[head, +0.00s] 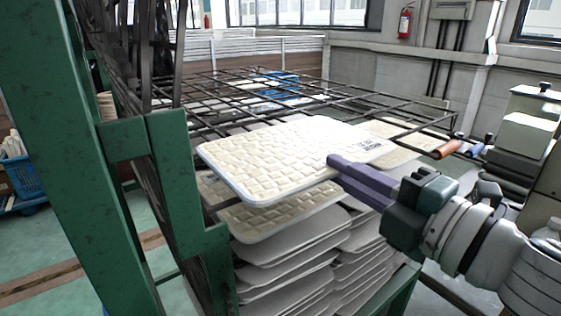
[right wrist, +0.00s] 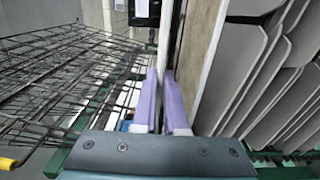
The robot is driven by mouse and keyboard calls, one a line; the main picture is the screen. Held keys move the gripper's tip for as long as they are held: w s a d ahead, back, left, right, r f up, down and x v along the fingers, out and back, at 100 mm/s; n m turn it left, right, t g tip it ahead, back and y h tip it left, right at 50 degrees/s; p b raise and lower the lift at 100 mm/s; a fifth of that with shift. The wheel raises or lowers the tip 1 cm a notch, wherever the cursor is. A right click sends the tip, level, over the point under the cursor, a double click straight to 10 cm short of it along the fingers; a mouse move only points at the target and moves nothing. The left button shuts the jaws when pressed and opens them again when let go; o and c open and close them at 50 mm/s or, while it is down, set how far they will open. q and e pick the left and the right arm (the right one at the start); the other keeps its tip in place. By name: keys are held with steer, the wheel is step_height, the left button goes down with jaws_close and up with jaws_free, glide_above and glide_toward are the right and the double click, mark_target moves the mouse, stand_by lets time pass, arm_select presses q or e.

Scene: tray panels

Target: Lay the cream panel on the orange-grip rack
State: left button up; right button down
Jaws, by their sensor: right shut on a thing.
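The cream panel (head: 285,155) is a quilted, rounded board with a small dark print near its right end. My right gripper (head: 335,165) has its purple fingers shut on the panel's near right edge. In the right wrist view, the panel (right wrist: 166,38) shows edge-on between the fingers (right wrist: 161,85). A black wire rack with an orange grip (head: 446,149) extends behind the panel; the panel hides part of it. I cannot tell whether they touch. The rack's wires also show in the right wrist view (right wrist: 75,85). My left gripper is out of view.
Another quilted panel (head: 275,222) and stacked pale panels (head: 290,270) lie below the held panel. A green post frame (head: 180,170) stands close on the left. A blue grip (head: 475,151) sits beside the orange one. Blue items (head: 280,85) lie at the back.

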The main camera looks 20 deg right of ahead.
steer(key=shift+f, duration=0.3)
stand_by(0.5)
steer(key=c, duration=0.9)
jaws_free()
steer(key=shift+f+b, duration=0.4)
steer(key=shift+b, duration=0.25)
steer(key=shift+s, duration=0.15)
steer(key=v, duration=0.6)
steer(key=shift+s+d, duration=0.15)
steer(key=shift+s, duration=0.2)
stand_by(0.5)
stand_by(0.3)
